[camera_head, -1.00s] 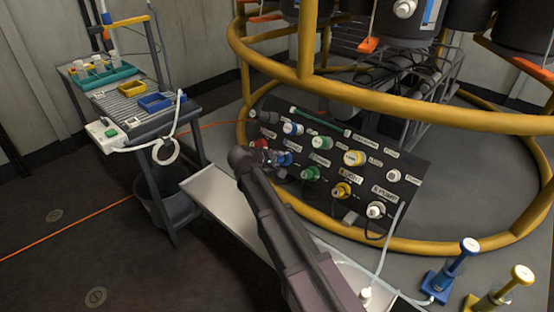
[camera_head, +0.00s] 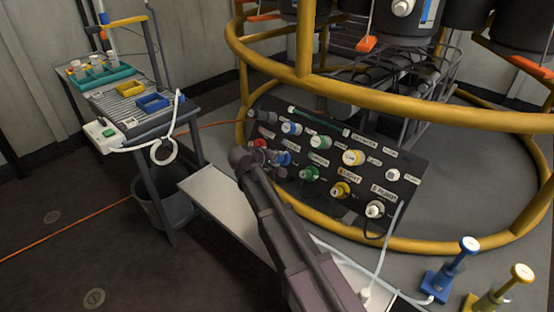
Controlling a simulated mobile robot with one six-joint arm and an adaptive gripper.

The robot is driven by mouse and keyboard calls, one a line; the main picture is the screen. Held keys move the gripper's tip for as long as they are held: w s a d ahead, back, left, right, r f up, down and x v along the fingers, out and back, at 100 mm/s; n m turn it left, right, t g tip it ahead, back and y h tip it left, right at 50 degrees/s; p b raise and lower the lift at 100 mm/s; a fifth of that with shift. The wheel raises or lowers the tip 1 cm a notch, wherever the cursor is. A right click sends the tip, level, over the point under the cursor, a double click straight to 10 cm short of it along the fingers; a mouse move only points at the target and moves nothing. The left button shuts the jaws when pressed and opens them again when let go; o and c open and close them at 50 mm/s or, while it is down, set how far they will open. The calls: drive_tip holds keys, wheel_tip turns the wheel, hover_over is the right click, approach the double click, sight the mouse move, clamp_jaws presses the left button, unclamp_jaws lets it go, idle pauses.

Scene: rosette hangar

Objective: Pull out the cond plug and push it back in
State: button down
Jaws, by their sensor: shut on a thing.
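The dark connector panel (camera_head: 408,190) slopes in front of the yellow ring frame and carries two rows of coloured round connectors. My gripper (camera_head: 270,156) is at the left part of the lower row, shut on the blue-collared plug (camera_head: 284,159). The plug sits at the panel face; whether it is fully seated I cannot tell. The labels are too small to read surely, so I cannot confirm which one says cond. My wrist and arm hide part of the panel's lower left. A red connector (camera_head: 260,143) shows just above my gripper.
Close by are a green plug (camera_head: 310,174), a yellow plug (camera_head: 341,190) and a white plug (camera_head: 375,209) with a cable. The yellow rail (camera_head: 400,110) passes above the panel. A pale bench (camera_head: 215,195) lies below my arm; a cart (camera_head: 150,125) stands left.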

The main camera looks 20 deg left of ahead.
drive_tip(key=shift+w, duration=0.1)
idle(0.6)
drive_tip(key=shift+c, duration=1.4)
unclamp_jaws()
drive_tip(key=shift+r, duration=0.1)
